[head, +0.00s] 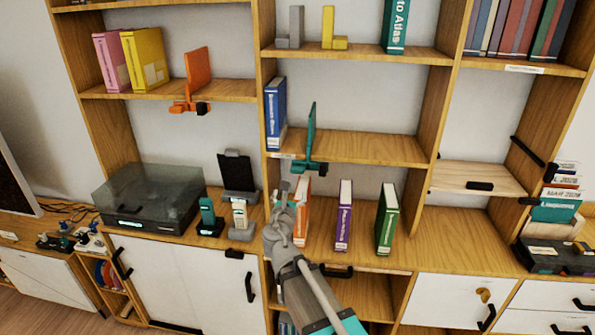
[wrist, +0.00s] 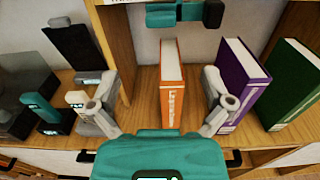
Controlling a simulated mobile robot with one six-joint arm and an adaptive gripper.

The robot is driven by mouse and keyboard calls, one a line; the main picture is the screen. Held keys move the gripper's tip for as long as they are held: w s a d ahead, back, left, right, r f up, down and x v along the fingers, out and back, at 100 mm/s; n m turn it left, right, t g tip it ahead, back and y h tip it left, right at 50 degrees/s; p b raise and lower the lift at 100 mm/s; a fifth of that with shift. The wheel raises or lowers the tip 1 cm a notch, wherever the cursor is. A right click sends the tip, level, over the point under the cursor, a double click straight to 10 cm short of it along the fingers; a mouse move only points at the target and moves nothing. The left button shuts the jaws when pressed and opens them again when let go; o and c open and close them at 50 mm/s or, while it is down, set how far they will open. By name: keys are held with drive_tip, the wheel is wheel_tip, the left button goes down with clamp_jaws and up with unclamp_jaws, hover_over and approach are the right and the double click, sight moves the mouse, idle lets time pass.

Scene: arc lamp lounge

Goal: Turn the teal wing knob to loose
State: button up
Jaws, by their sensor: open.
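A teal bookend clamp (head: 310,130) stands on the front edge of the middle shelf. Its teal wing knob (head: 298,167) hangs at the shelf edge, beside a dark end piece.
Behind my gripper stand an orange book (wrist: 171,75), a purple book (head: 344,215) and a green book (head: 387,218). Phones on stands (head: 208,215) are at the left. An orange clamp (head: 190,100) is on the left shelf. A blue book (head: 275,112) stands beside the teal clamp.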

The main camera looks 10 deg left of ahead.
sight(297, 171)
drive_tip(key=shift+w, duration=0.15)
drive_tip(key=shift+w+a, duration=0.2)
drive_tip(key=shift+w, duration=3.2)
drive_tip(key=shift+w+a, duration=0.2)
drive_tip(key=shift+w, duration=3.15)
drive_tip(key=shift+c, duration=0.3)
drive_tip(key=c, duration=1)
drive_tip(key=shift+c, duration=0.2)
